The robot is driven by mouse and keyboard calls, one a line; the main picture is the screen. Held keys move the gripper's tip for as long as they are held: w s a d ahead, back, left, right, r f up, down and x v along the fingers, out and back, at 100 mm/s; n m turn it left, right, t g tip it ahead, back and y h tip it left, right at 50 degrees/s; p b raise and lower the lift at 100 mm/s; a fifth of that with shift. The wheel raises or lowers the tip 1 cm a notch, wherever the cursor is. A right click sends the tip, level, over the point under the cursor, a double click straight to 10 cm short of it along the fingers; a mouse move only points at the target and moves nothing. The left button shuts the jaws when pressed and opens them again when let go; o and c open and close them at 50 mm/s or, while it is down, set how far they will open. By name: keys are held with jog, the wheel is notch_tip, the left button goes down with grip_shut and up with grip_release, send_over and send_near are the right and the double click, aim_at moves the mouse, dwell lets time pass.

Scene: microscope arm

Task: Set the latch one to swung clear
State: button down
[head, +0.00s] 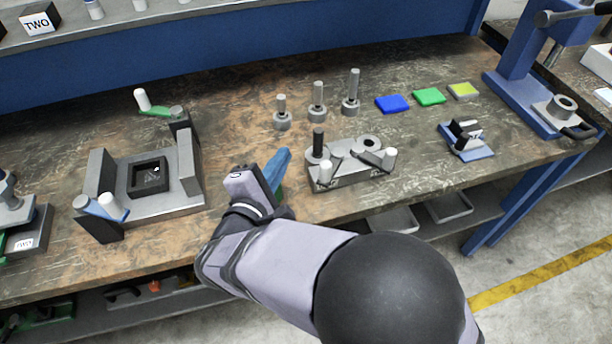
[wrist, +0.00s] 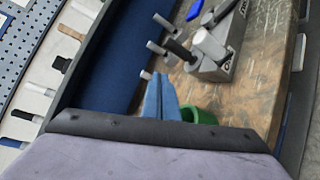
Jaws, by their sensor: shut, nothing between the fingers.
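A grey latch block (head: 350,174) sits right of centre on the bench. It has two short levers with pale upright knobs: a left lever (head: 326,169) and a right lever (head: 389,157). A black post (head: 318,143) and a grey ring (head: 370,143) stand on it. In the wrist view, the near end of the block (wrist: 215,72) carries lettering that seems to start with O; I cannot read the rest. My gripper (head: 284,155) is shut and empty, left of the block and apart from it. Its blue fingers (wrist: 160,93) show in the wrist view.
Three upright pins (head: 317,98) stand behind the block. Blue, green (head: 429,96) and yellow tiles lie farther right. A grey fixture (head: 190,170) with blue and green levers stands to the left. A green part (wrist: 200,116) shows close beside my fingers.

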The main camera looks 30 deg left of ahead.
jog(key=s+f+m+h, duration=0.1)
jog(key=s+m, duration=0.1)
jog(key=s, duration=0.1)
jog(key=s+f+m+t+h, duration=0.1)
jog(key=s+m, duration=0.1)
jog(key=s, duration=0.1)
jog(key=s+d+f+m+t+h, duration=0.1)
jog(key=s+m, duration=0.1)
jog(key=s, duration=0.1)
jog(key=shift+d+f+m, duration=0.1)
jog(key=shift+f+m, duration=0.25)
jog(key=shift+m, duration=0.05)
jog(key=shift+s, duration=0.45)
jog(key=w+p, duration=0.3)
jog(key=w, duration=0.7)
jog(key=shift+w+r, duration=0.1)
jog(key=shift+w, duration=0.05)
jog(key=d, duration=0.1)
jog(key=d+p, duration=0.1)
jog(key=d, duration=0.1)
jog(key=shift+w+p, duration=0.25)
jog(key=shift+p, duration=0.05)
jog(key=shift+w+d, duration=0.15)
jog(key=shift+d, duration=0.25)
jog(key=shift+d, duration=0.1)
